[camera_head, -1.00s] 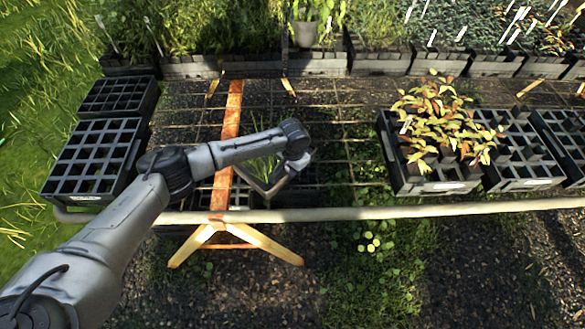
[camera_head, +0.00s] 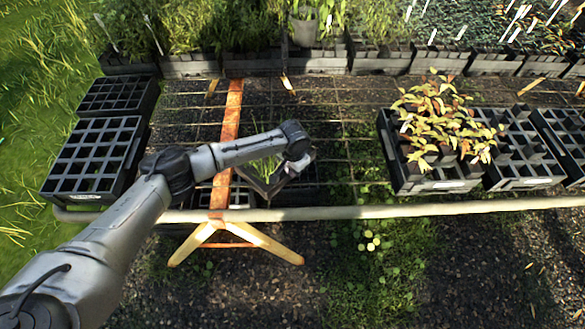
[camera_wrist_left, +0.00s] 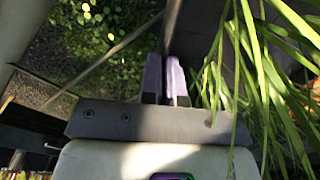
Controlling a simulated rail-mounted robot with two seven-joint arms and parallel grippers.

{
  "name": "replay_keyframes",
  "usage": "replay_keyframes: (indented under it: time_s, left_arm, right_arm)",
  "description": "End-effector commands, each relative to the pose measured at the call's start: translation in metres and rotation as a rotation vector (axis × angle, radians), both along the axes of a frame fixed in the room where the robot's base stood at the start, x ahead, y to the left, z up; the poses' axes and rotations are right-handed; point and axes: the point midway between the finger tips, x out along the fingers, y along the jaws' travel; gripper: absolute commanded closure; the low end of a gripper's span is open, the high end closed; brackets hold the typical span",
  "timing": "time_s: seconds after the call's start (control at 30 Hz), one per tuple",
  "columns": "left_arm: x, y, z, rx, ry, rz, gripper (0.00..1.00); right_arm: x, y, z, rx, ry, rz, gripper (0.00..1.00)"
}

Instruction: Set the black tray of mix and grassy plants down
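The small black tray (camera_head: 272,186) with thin green grassy plants (camera_head: 262,167) is at the front part of the wire-mesh bench, left of its middle, below my left wrist. My left gripper (camera_wrist_left: 165,82) appears shut on the tray's dark wall, its two purple-edged fingers close together on either side. The grassy leaves (camera_wrist_left: 265,70) hang beside the fingers on the right in the wrist view. In the head view my wrist covers part of the tray, and I cannot tell whether its bottom touches the mesh. My right gripper is not in view.
Empty black cell trays (camera_head: 90,160) stand at the bench's left end. A tray of yellow-red leafy plants (camera_head: 430,186) stands to the right. Planted black trays (camera_head: 190,66) line the back. Open mesh (camera_head: 340,125) lies between. A pale rail (camera_head: 400,211) runs along the front.

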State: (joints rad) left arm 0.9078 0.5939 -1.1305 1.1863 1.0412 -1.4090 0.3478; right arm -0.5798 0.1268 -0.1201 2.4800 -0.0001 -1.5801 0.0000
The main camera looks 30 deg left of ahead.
Motion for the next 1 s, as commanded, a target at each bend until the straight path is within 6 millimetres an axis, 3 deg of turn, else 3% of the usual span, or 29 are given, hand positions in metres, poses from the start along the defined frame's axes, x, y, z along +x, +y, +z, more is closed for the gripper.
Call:
replay_keyframes:
  time_s: [0.3, 0.57, 0.77, 1.0]
  left_arm:
    - [0.0, 0.0, 0.0, 0.0, 0.0, 0.0, 0.67]
    - [-0.001, 0.0, 0.001, 0.0, 0.003, 0.0, 0.67]
    - [0.0, 0.0, 0.025, -0.001, 0.0, 0.0, 0.67]
    - [0.0, -0.001, 0.074, -0.001, -0.002, 0.0, 0.67]
  right_arm:
    - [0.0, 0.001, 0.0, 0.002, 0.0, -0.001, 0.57]
    - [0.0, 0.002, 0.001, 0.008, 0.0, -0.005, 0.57]
    - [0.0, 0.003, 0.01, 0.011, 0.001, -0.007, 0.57]
    - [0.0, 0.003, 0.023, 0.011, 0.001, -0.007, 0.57]
